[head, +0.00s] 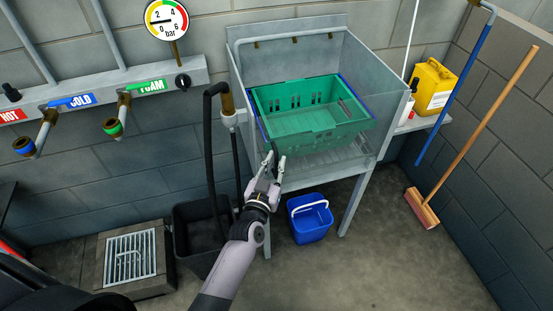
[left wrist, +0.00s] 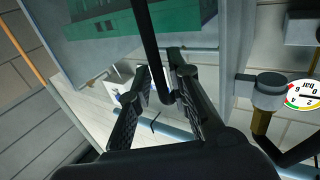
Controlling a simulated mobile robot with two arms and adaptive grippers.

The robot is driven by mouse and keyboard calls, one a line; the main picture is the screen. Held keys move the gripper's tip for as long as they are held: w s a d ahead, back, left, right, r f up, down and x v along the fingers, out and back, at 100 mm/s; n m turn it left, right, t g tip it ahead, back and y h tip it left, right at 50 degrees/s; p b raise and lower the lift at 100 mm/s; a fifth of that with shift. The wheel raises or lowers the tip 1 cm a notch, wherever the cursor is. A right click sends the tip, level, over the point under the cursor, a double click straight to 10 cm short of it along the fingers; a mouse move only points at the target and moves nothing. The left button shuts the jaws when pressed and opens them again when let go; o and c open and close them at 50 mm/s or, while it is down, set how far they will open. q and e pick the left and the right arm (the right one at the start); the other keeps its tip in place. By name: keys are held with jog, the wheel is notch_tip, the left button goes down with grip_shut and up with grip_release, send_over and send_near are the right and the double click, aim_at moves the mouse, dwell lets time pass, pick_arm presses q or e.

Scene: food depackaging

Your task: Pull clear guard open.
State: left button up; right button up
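The clear guard (head: 352,148) is a see-through panel on the front of the metal wash stand, with a green crate (head: 312,122) behind it. A thin black handle bar (left wrist: 150,45) runs down in the left wrist view and bends at its lower end. My left gripper (head: 266,170) is at the lower left of the guard, below the crate. In the left wrist view its two fingers (left wrist: 163,78) are apart, one on each side of the bar. Gaps show there, and I see no firm grip. My right gripper is not in view.
A blue bucket (head: 310,222) stands on the floor below the stand. A dark bin (head: 195,252) and a hanging black hose (head: 209,150) are left of my gripper. A yellow canister (head: 433,88) and a broom (head: 480,135) are at the right. The floor in front is clear.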

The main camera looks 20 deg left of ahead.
pick_arm(q)
jog(key=shift+w, duration=0.6)
jog(key=shift+c, duration=0.6)
grip_shut()
